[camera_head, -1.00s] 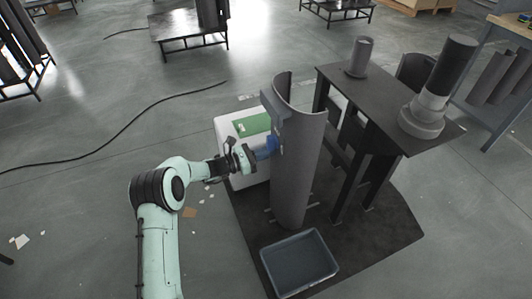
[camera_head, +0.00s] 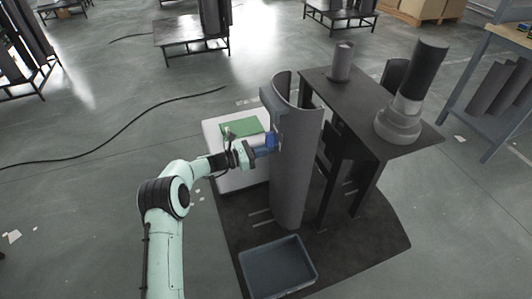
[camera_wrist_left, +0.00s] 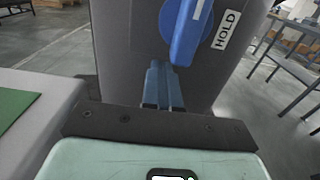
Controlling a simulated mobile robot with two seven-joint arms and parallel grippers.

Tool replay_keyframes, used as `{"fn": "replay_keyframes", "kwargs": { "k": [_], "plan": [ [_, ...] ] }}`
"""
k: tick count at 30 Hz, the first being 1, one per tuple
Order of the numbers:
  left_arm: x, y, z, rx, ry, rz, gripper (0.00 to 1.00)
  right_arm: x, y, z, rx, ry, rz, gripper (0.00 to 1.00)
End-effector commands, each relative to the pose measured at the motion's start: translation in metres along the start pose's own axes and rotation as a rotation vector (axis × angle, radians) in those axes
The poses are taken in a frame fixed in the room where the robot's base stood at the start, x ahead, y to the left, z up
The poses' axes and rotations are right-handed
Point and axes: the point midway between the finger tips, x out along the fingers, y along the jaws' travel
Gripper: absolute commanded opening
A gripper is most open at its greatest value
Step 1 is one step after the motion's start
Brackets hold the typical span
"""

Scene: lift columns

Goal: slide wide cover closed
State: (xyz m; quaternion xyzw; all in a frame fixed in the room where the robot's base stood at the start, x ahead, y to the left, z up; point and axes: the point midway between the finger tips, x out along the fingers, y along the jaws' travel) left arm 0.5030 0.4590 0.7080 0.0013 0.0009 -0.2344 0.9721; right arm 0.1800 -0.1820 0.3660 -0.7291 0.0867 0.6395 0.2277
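The wide cover (camera_head: 295,170) is a tall grey curved shell standing upright in front of the dark stand (camera_head: 345,100). A blue handle (camera_wrist_left: 188,28) with a HOLD label (camera_wrist_left: 227,30) is on its face in the left wrist view. My left gripper (camera_head: 268,146) reaches the cover's left side. In the wrist view its blue fingers (camera_wrist_left: 163,88) are close together just below the handle, against or very near the cover. I see nothing between them, and their exact contact is unclear. My right gripper is in neither view.
A grey bin (camera_head: 278,268) lies in front on the dark floor plate (camera_head: 370,235). The stand carries a small cylinder (camera_head: 342,62) and a large column (camera_head: 412,90).

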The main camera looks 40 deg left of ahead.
Motion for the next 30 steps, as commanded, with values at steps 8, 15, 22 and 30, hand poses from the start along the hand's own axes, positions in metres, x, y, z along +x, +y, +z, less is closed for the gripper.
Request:
{"fn": "replay_keyframes", "kwargs": {
  "k": [8, 15, 22, 30],
  "plan": [
    [0.053, -0.004, 0.0, -0.001, -0.007, -0.009, 0.0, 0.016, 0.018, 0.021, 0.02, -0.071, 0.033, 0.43],
    [0.058, -0.004, 0.004, -0.001, -0.01, -0.005, 0.0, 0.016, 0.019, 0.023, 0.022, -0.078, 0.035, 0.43],
    [0.059, -0.005, 0.006, -0.001, -0.014, -0.008, 0.0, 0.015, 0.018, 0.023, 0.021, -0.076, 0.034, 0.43],
    [0.055, -0.007, 0.005, -0.001, -0.011, -0.012, 0.0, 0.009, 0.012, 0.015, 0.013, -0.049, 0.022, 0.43]
  ]
}}
